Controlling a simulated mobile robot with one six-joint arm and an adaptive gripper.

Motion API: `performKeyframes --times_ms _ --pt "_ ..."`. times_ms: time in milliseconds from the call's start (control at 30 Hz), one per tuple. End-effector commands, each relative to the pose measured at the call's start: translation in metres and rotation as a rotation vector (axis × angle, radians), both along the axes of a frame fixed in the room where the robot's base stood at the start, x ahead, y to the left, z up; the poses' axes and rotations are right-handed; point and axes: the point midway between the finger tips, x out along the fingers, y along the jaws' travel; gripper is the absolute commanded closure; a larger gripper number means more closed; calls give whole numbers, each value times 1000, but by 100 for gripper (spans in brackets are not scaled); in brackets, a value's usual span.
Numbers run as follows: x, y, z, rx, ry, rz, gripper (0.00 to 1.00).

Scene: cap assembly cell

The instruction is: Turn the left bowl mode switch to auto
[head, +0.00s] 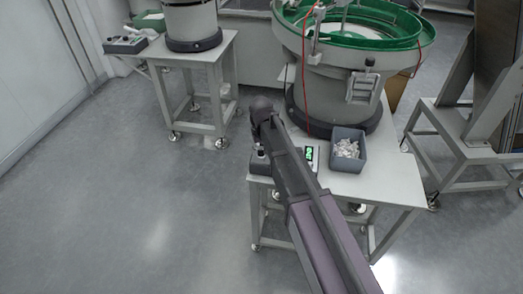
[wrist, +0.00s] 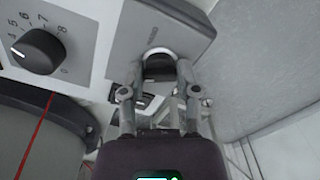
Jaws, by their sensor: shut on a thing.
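In the wrist view my gripper (wrist: 159,78) is shut with its two fingertips on either side of a black round switch knob (wrist: 160,65). The knob has a pale ring and sits on a grey control panel (wrist: 190,30). Small lettering beside it is too blurred to read, and the fingers partly cover the knob, so its setting cannot be told. In the head view my arm reaches to the control box at the near left corner of the bowl feeder's table (head: 385,190). My fingertips are too small and dark there to make out, and the switch is hidden.
The green-rimmed bowl feeder (head: 340,75) is behind. Open floor (head: 130,220) lies left.

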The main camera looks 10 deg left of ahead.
Motion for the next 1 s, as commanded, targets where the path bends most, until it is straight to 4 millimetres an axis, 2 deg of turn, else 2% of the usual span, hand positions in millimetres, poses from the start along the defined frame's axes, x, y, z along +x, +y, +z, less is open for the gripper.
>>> performKeyframes --times_ms 400,967,1000 --pt "-1 -1 0 0 2 257 100" --pt "-1 0 0 -1 3 301 100" --pt "-1 0 0 -1 3 300 50"
